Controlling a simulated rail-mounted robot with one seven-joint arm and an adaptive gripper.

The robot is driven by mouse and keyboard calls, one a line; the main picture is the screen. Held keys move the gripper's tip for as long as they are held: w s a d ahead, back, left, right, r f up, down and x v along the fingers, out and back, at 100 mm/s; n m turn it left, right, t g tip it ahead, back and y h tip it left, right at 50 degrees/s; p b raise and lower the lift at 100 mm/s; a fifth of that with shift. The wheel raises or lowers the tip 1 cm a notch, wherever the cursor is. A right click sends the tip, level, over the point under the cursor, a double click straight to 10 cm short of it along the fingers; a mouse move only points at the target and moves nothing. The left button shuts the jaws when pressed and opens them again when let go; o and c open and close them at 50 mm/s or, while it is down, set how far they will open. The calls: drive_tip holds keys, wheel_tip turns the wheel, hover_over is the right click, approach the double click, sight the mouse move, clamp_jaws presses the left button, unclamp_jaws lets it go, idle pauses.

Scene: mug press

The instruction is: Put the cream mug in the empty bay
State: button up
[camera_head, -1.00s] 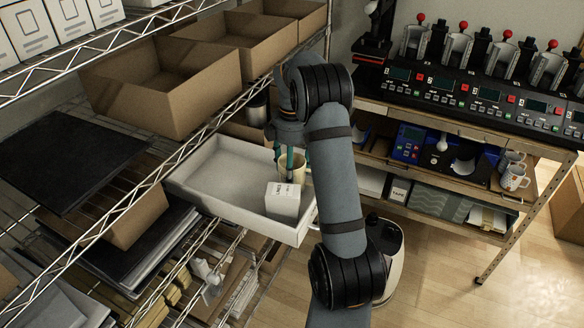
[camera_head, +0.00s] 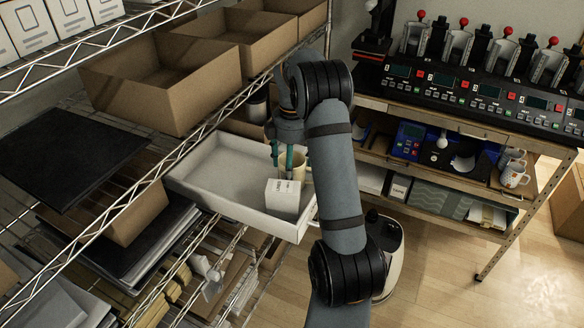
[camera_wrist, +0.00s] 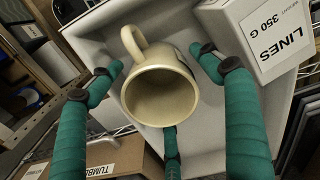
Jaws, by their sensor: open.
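The cream mug (camera_head: 298,165) stands in a white open tray (camera_head: 190,186) on the wire rack, partly hidden by my arm in the head view. In the wrist view the mug (camera_wrist: 160,95) shows its open mouth, with its handle pointing up and left. My gripper (camera_head: 283,158) is over the tray at the mug. In the wrist view its teal fingers (camera_wrist: 165,75) are spread around the mug, apart from each other, with nothing clamped. Several press stations (camera_head: 458,45) with red knobs stand on the bench at the right; I cannot tell which bay is empty.
A white box (camera_head: 283,196) marked LINES sits in the tray close to the mug; it is at the upper right in the wrist view (camera_wrist: 262,38). Cardboard bins (camera_head: 165,85) and rack rails surround the tray. Patterned mugs (camera_head: 514,176) stand on the bench's lower shelf.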

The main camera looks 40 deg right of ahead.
drive_tip(key=shift+b, duration=0.35)
wheel_tip(320, 180, up, 9)
drive_tip(key=shift+d+p, duration=0.3)
drive_tip(key=shift+d, duration=0.15)
drive_tip(key=shift+o, duration=0.5)
drive_tip(key=shift+s+r, duration=0.1)
drive_tip(key=shift+r, duration=0.6)
